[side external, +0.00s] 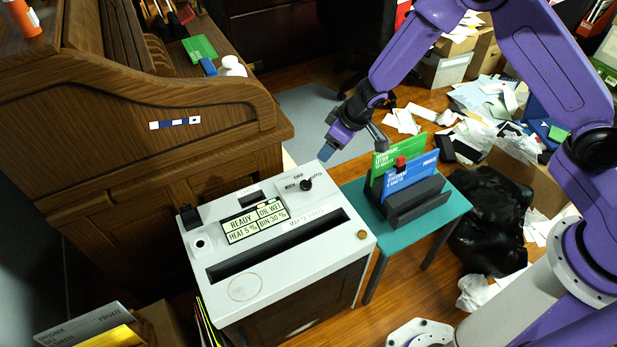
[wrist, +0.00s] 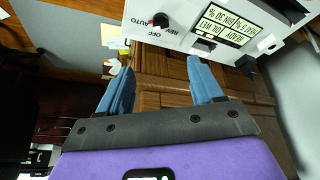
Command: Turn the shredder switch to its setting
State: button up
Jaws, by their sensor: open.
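The shredder (side external: 330,262) is a light grey box with a long dark slot in its top. Its switch (side external: 306,185) is a small black knob near the back right corner, with OFF, AUTO and a third label around it. The switch also shows in the wrist view (wrist: 161,20), near the top and beyond my fingertips, with REV and OFF readable. Its exact pointing direction is too small to tell. My gripper (side external: 327,150) is open and empty, above and behind the switch, apart from it. Its blue fingers spread wide in the wrist view (wrist: 160,72).
The shredder's display (side external: 255,222) reads READY. A wooden desk (side external: 150,130) stands behind and left. A teal table (side external: 437,215) to the right holds a black rack (side external: 412,205) with green and blue folders. A black bag (side external: 490,215) and papers cover the floor at right.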

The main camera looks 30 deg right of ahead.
aim_at(306, 180)
jog(key=x, duration=1.9)
jog(key=shift+s+f, duration=0.15)
jog(key=shift+s, duration=0.15)
jog(key=shift+c, duration=0.3)
jog(key=c, duration=1)
